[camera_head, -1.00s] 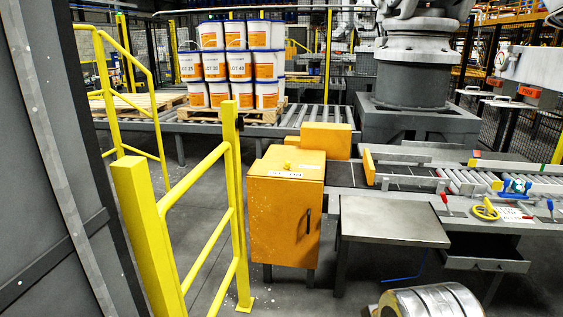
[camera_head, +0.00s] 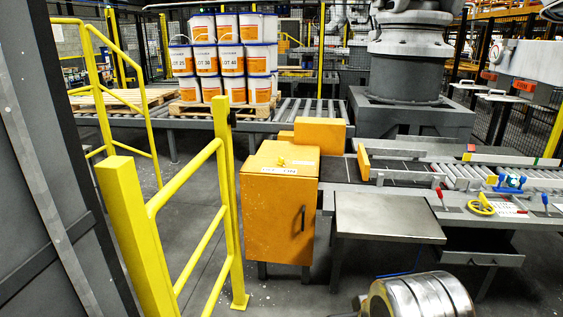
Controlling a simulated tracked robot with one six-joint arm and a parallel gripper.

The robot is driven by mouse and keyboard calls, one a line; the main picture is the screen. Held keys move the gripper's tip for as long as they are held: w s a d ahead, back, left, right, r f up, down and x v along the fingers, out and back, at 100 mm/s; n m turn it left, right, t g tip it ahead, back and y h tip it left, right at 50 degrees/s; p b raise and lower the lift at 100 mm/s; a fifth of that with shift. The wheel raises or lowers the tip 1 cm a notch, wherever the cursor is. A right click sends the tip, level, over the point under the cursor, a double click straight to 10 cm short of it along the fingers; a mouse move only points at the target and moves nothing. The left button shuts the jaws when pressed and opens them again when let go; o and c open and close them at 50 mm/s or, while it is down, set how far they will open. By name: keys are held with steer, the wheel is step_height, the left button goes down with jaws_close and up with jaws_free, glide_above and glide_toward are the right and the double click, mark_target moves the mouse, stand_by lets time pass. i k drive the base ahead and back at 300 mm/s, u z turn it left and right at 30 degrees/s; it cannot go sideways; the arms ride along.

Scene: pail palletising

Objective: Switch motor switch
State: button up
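The orange cabinet (camera_head: 270,215) stands just left of centre in the head camera view, with a dark handle (camera_head: 303,219) on its front door. On its sloped top is a small yellow knob (camera_head: 281,162), which looks like the switch. A white label (camera_head: 279,171) below the knob carries dark lettering that seems to read OFF at left and ON at right. The knob is too small to tell which way it points.
A yellow railing (camera_head: 217,195) stands left of the cabinet, close to it. A metal table (camera_head: 387,219) and a conveyor with a yellow handwheel (camera_head: 481,205) are to the right. Stacked pails (camera_head: 234,62) stand on a pallet behind. Grey floor shows between the railing posts.

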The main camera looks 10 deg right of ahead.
mark_target(280, 163)
steer(key=z, duration=0.35)
steer(key=i, duration=2.05)
steer(key=u, duration=0.6)
steer(key=i, duration=0.55)
steer(key=u, duration=0.75)
steer(key=i, duration=0.45)
steer(key=u, duration=0.25)
